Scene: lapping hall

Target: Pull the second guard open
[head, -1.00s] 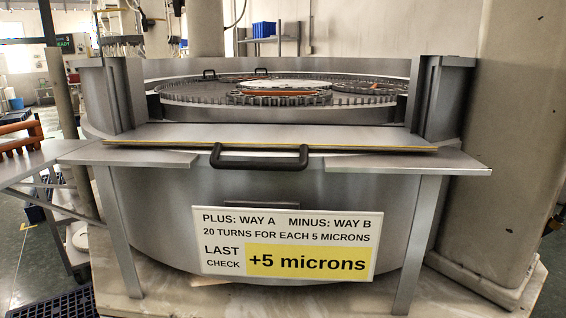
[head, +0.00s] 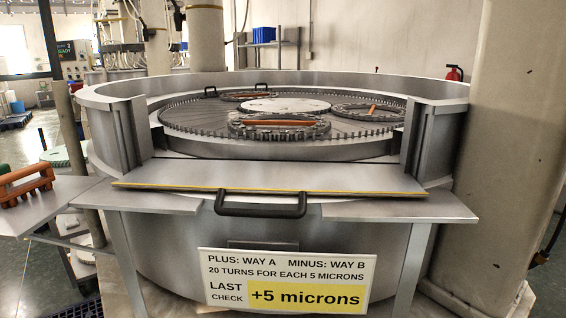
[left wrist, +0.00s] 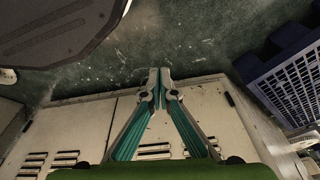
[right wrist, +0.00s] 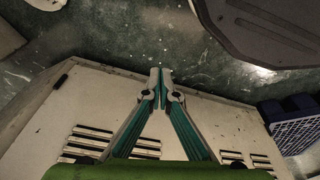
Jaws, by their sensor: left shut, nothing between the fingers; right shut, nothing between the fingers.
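A round grey lapping machine (head: 330,215) fills the head view. A flat metal guard panel (head: 270,176) with a yellow front edge lies across the front gap in its rim wall. A black bar handle (head: 260,210) hangs at the panel's front edge. I cannot tell whether this is the second guard. Neither gripper shows in the head view. My left gripper (left wrist: 159,73) is shut and empty in the left wrist view. My right gripper (right wrist: 160,72) is shut and empty in the right wrist view. Neither touches the guard; both point over a pale cabinet and green floor.
Grey side shelves (head: 400,207) flank the guard. A sign (head: 287,281) reading "+5 microns" hangs below the handle. Carrier discs with orange bars lie on the toothed plate (head: 345,150). An orange rack (head: 25,185) stands at left. A thick pale column (head: 505,130) stands close at right.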

